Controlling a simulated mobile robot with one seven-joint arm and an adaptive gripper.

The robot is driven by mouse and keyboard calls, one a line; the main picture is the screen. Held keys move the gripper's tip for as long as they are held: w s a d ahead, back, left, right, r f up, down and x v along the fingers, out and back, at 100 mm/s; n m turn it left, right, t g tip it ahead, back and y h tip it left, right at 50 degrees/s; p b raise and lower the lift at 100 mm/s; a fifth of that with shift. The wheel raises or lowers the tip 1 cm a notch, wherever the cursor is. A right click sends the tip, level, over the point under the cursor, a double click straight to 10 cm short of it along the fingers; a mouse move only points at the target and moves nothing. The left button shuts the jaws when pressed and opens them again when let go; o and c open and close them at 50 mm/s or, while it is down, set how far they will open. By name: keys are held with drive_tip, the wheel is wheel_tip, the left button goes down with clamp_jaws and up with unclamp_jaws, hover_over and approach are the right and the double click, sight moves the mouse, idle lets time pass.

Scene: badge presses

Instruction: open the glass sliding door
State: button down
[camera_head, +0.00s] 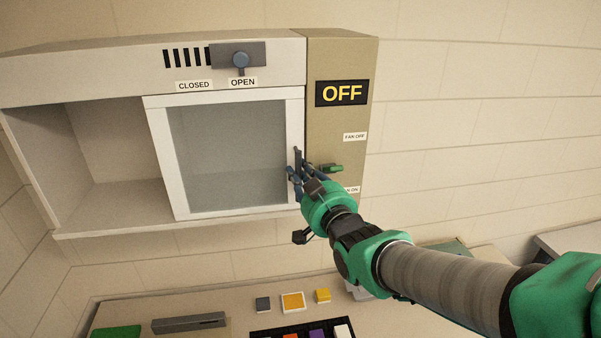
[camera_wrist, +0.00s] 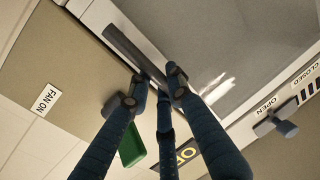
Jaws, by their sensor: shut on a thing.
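The glass sliding door (camera_head: 228,145), a grey pane in a white frame, covers the right part of the wall cabinet. The cabinet's left compartment (camera_head: 105,140) is uncovered and looks empty. The door's dark upright handle (camera_head: 297,157) is on the right side of its frame. My gripper (camera_head: 295,178) is at the handle, its blue fingers shut on it and hiding its lower part. In the wrist view the handle is a dark bar (camera_wrist: 122,46) running in between the fingertips (camera_wrist: 162,86).
A green switch lever (camera_head: 331,168) sticks out beside my gripper, between FAN OFF and FAN ON labels. A slider knob (camera_head: 240,62) above the door stands over the OPEN label. The OFF display (camera_head: 342,93) is at the right. Below, a counter holds several small items.

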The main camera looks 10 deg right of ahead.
sight(168, 176)
drive_tip(key=shift+a, duration=0.15)
drive_tip(key=a+b, duration=0.1)
drive_tip(key=a, duration=2.9)
drive_tip(key=shift+a, duration=0.25)
drive_tip(key=c, duration=1.6)
unclamp_jaws()
drive_tip(key=shift+d, duration=0.1)
drive_tip(key=s, duration=0.4)
drive_tip(key=s+d, duration=0.1)
drive_tip(key=s, duration=0.3)
drive_tip(key=s+d, duration=0.1)
drive_tip(key=s, duration=0.2)
drive_tip(key=shift+s+d, duration=0.1)
drive_tip(key=shift+s, duration=0.3)
